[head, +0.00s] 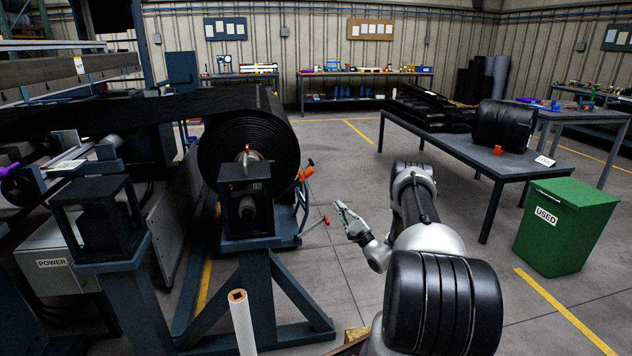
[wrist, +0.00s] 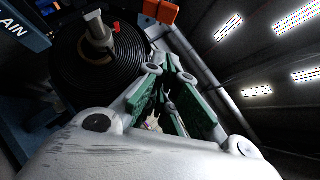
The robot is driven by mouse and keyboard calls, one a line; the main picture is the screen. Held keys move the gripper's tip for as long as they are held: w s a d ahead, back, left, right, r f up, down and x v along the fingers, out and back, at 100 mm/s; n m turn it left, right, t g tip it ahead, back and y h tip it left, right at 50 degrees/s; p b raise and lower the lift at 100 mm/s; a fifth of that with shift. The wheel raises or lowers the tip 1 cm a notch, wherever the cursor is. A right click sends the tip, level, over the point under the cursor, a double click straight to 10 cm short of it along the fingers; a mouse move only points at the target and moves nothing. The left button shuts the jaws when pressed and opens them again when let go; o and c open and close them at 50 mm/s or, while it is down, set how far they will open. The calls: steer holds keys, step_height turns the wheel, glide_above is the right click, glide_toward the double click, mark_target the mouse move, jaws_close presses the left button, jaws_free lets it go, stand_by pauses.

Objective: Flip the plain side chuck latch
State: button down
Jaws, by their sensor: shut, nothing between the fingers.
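A large black roll (head: 250,135) sits in the belt press stand; its wound end face also fills the upper left of the wrist view (wrist: 85,75). A dark blue chuck housing (head: 246,200) stands in front of the roll's end. A small red-tipped part (head: 247,149) shows at its top; I cannot tell whether this is the latch. In the wrist view, a metal shaft end (wrist: 98,35) sticks out at the roll's core, with a small red part (wrist: 117,27) beside it. My gripper (head: 341,207) is shut and empty, right of the roll and apart from it; its green fingers (wrist: 163,75) meet in the wrist view.
An orange part (head: 306,171) and a red-ended lever (head: 324,221) stand between the roll and my gripper. A blue sign ending in "AIN" (wrist: 14,28) is at the wrist view's left. A table (head: 450,140) and green USED bin (head: 560,225) stand right. Open floor lies between.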

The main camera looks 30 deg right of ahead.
steer(key=shift+w, duration=0.1)
steer(key=s+a+r+x, duration=0.1)
steer(key=x, duration=1.1)
steer(key=shift+a+r, duration=0.45)
steer(key=shift+a, duration=0.05)
steer(key=shift+r, duration=0.1)
